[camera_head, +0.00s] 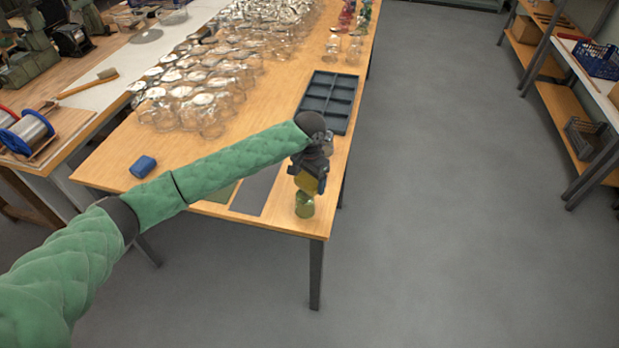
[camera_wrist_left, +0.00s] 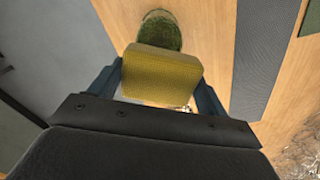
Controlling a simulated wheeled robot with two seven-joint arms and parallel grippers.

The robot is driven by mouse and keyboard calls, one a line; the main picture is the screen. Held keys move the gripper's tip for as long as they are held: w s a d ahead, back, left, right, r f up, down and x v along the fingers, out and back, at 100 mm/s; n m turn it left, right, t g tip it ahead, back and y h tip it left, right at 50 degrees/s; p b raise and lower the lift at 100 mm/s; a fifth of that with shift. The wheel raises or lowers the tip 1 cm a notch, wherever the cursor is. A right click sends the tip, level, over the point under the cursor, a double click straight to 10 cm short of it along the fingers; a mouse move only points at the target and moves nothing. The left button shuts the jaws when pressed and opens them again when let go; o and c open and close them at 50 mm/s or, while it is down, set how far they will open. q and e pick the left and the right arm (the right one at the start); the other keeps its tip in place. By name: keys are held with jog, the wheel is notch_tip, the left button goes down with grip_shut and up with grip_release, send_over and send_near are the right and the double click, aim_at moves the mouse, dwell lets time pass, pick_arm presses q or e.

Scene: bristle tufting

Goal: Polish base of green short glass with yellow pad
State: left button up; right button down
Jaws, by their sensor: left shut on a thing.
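The green short glass (camera_head: 304,205) stands near the front right corner of the wooden table in the head view. It also shows in the left wrist view (camera_wrist_left: 160,31), beyond the pad. My left gripper (camera_head: 309,180) is shut on the yellow pad (camera_wrist_left: 162,75), which sits between its two fingers. In the head view the pad (camera_head: 307,184) is just above the glass. I cannot tell whether the pad touches the glass. My right gripper is in neither view.
A grey mat (camera_head: 257,190) lies left of the glass, with a green mat (camera_head: 222,193) beside it. A dark compartment tray (camera_head: 328,100) lies behind. Many clear glasses (camera_head: 205,100) crowd the table's far part. A blue block (camera_head: 143,166) lies at the left.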

aim_at(304, 195)
pick_arm(q)
jog(key=shift+f, duration=0.25)
jog(key=shift+f, duration=0.15)
jog(key=s+p, duration=0.1)
jog(key=s+a+p, duration=0.1)
jog(key=p, duration=0.1)
jog(key=shift+a+r, duration=0.15)
jog(key=shift+r, duration=0.1)
jog(key=shift+s+a+f, duration=0.1)
jog(key=shift+s+a, duration=0.1)
jog(key=shift+s, duration=0.15)
